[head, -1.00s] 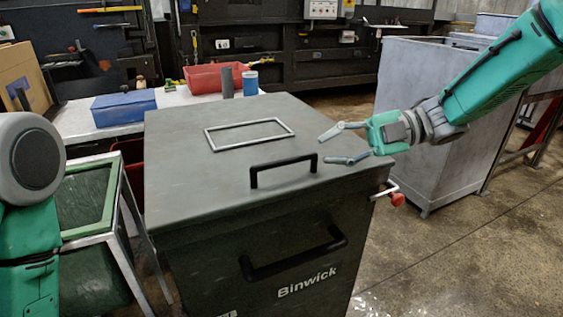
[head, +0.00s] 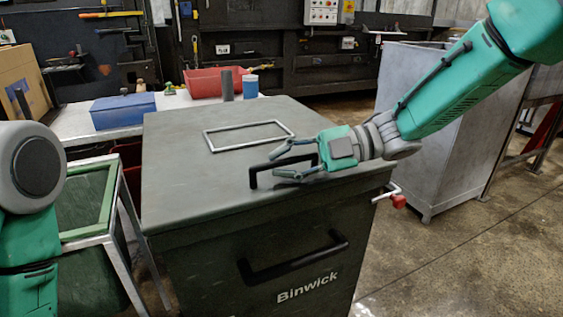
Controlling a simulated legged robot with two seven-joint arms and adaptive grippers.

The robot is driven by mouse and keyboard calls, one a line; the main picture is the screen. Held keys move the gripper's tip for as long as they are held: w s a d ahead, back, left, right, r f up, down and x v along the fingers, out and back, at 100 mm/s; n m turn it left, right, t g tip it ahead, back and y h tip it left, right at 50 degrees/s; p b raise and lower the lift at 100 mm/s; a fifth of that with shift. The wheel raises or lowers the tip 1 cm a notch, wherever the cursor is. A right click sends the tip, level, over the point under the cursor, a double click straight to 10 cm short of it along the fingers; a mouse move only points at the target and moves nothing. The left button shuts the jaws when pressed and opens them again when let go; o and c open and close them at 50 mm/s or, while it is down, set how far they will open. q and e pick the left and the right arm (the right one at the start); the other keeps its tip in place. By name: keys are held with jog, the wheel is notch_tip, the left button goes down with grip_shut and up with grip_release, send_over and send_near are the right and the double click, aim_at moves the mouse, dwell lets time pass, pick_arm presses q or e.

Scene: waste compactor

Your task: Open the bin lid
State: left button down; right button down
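The dark green-grey Binwick bin (head: 215,270) stands in the middle with its flat lid (head: 185,150) shut. A black bar handle (head: 253,178) rises from the front part of the lid; a second black handle (head: 262,274) is on the front wall. My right gripper (head: 275,165) is over the lid at the upper handle. Its fingers are apart, pointing left, one on the far side and one nearer. The gripper covers much of the handle, and I cannot tell whether it touches. My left gripper is out of view; only part of my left arm shows.
A red-knobbed lever (head: 398,201) sticks out from the bin's right side. A grey metal container (head: 430,120) stands to the right. A metal-framed green box (head: 88,205) is on the left. A bench with a blue box (head: 122,111) and red tray (head: 205,82) is behind.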

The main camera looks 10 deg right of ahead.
jog(key=shift+w+d, duration=0.15)
jog(key=shift+d, duration=0.2)
jog(key=shift+a, duration=0.1)
jog(key=shift+r, duration=0.25)
jog(key=w+a+r+m+p, duration=0.1)
jog(key=w+r+p, duration=0.3)
jog(key=r+p, duration=0.5)
jog(key=w+a+r+m+g+h+p, duration=0.1)
jog(key=w+r+p, duration=0.3)
jog(key=r+p, duration=0.6)
jog(key=w+a+r+m+p, duration=0.1)
jog(key=w+r+p, duration=0.3)
jog(key=r+p, duration=0.5)
jog(key=shift+a+r+m+g+h+p, duration=0.25)
jog(key=shift+m+g+h+p, duration=0.05)
jog(key=shift+m, duration=0.3)
